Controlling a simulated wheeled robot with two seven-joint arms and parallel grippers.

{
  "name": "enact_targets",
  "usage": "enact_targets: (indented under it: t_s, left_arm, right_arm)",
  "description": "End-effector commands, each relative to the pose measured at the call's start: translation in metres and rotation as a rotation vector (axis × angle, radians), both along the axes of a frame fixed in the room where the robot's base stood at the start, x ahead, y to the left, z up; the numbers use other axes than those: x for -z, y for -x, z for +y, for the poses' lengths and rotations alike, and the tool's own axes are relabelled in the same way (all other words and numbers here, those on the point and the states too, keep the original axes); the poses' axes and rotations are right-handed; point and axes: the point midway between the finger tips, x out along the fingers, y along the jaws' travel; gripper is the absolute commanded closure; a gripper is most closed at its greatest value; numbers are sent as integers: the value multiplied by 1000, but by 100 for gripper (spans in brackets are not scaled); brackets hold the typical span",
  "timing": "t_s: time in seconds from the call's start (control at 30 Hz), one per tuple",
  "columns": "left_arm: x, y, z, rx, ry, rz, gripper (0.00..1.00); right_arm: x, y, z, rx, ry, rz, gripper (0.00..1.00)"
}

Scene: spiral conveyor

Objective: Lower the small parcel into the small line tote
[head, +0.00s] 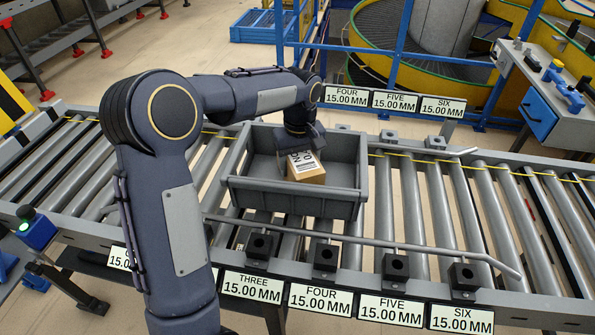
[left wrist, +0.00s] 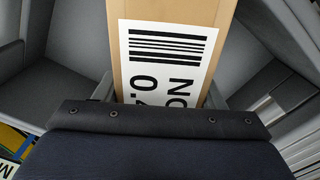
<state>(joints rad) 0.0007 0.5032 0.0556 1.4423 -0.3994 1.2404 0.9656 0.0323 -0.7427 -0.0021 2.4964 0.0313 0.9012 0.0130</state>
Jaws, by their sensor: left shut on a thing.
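The small parcel (head: 306,172) is a brown box with a white barcode label. It is inside the grey tote (head: 291,197), between its walls, a little right of the tote's middle. My left gripper (head: 302,148) reaches down into the tote from above and is shut on the parcel. In the left wrist view the parcel (left wrist: 172,50) fills the top middle, with the tote's grey walls (left wrist: 78,45) around it. Whether the parcel touches the tote floor cannot be told. The gripper's fingertips are hidden. My right gripper is not in view.
The tote stands on a roller conveyor (head: 424,204). A grey guide rail (head: 400,246) on black blocks runs in front of it, and number signs (head: 392,311) line the front edge. Behind stand more signs (head: 394,102) and a blue frame (head: 403,45). Rollers to the right are clear.

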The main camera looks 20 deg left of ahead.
Motion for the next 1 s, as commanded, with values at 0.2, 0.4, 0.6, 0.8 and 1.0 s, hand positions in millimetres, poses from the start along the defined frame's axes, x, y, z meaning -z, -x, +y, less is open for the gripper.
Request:
enact_targets:
  t_s: [0.2,0.4,0.6,0.8,1.0]
  left_arm:
    - [3,0,0,0,0,-1,72]
    - [2,0,0,0,0,-1,35]
    - [2,0,0,0,0,-1,11]
    - [3,0,0,0,0,1,11]
    - [-11,-1,0,-1,0,-4,11]
  right_arm:
    - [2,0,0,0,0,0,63]
    - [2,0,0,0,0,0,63]
    - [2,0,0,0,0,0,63]
    - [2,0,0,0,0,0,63]
    - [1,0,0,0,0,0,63]
